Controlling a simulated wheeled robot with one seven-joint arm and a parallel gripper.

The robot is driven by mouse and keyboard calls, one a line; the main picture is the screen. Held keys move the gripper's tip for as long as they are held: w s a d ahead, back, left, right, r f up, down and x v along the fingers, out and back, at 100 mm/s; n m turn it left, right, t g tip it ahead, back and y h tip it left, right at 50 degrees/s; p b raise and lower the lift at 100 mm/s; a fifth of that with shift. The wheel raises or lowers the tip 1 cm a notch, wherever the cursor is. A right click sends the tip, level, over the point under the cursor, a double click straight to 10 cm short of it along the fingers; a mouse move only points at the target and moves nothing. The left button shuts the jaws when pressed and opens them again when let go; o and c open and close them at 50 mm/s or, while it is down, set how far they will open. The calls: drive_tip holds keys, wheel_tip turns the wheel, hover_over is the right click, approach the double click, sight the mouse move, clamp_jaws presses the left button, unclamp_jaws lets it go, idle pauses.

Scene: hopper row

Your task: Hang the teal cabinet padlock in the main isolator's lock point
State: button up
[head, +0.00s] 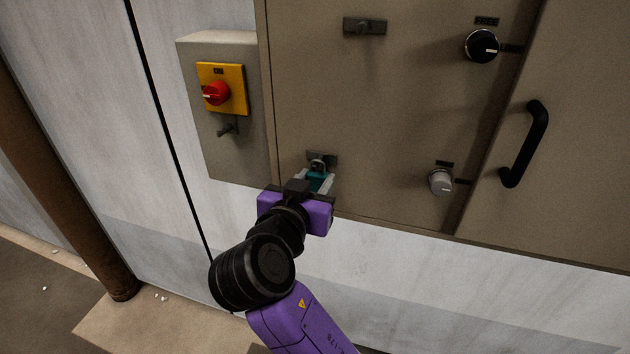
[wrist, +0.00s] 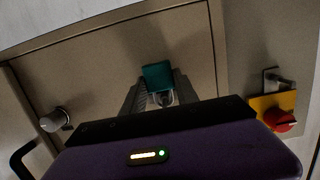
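The teal padlock (head: 317,183) is at a small dark bracket (head: 321,158) low on the brown cabinet door. Its shackle shows at the bracket; I cannot tell whether it is still around the peg. My gripper (head: 315,184) reaches up to it with one finger on each side of the teal body. In the wrist view the padlock (wrist: 158,76) sits between the fingertips, but whether they press on it is unclear. The main isolator (head: 222,89) is a red knob on a yellow plate, up and left. Its lock point (head: 228,129), a small peg below the plate, looks empty.
Another bracket (head: 365,26) is high on the cabinet door. A black knob (head: 482,46), a grey knob (head: 440,181) and a black handle (head: 524,143) are to the right. The isolator's grey box (head: 237,158) stands out beside the door. A brown pipe (head: 62,170) is far left.

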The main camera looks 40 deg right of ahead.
sight(316, 178)
clamp_jaws()
drive_tip(key=shift+r, duration=0.1)
drive_tip(key=shift+r+p, duration=0.35)
drive_tip(key=shift+r, duration=0.2)
drive_tip(key=shift+s+a, duration=0.35)
drive_tip(key=shift+a, duration=0.25)
drive_tip(key=shift+s+a, duration=0.25)
drive_tip(key=shift+s+a, duration=0.3)
drive_tip(key=shift+a, duration=0.15)
drive_tip(key=shift+v, duration=1)
drive_tip(key=shift+f, duration=0.25)
